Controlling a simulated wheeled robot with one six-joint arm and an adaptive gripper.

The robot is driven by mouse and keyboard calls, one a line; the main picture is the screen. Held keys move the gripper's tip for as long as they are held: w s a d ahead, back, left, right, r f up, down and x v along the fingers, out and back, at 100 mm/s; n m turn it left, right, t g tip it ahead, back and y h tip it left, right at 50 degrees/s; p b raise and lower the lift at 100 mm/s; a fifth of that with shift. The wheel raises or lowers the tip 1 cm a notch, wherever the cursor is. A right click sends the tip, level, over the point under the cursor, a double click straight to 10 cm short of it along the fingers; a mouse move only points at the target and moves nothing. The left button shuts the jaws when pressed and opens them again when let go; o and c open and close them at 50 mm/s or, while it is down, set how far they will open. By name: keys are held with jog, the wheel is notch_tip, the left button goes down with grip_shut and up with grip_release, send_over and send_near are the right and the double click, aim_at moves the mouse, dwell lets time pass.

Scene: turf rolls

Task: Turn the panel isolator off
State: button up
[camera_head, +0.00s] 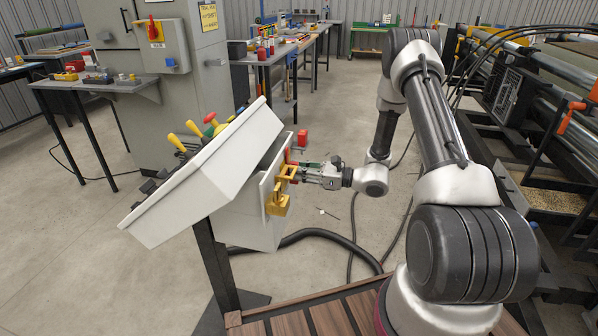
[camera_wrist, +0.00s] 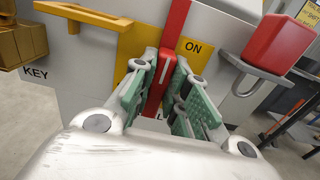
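The panel isolator is a red lever handle (camera_wrist: 172,45) on a yellow plate (camera_wrist: 197,47) marked ON at the right of the handle. In the wrist view the handle runs upright, leaning slightly right at its top. My gripper (camera_wrist: 166,80) has its green-padded fingers on both sides of the handle and looks shut on it, with little gap visible. In the head view my gripper (camera_head: 300,171) reaches from the right to the side of the grey control box (camera_head: 252,212).
A yellow bracket (camera_wrist: 84,15) and a brass-coloured block (camera_wrist: 22,42) near a KEY label sit left of the handle. A sloped console (camera_head: 200,178) with coloured knobs tops the box. A black hose (camera_head: 320,236) lies below.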

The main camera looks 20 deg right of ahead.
grip_shut()
jog(key=n, duration=0.9)
jog(key=s+n, duration=0.1)
jog(key=n, duration=0.4)
jog(key=shift+a+f, duration=0.25)
jog(key=shift+f, duration=0.15)
jog(key=shift+f+n, duration=0.15)
jog(key=shift+n, duration=0.85)
jog(key=shift+f+n, duration=0.1)
jog(key=shift+n, duration=0.9)
jog(key=o, duration=0.8)
grip_release()
jog(key=shift+o, duration=0.2)
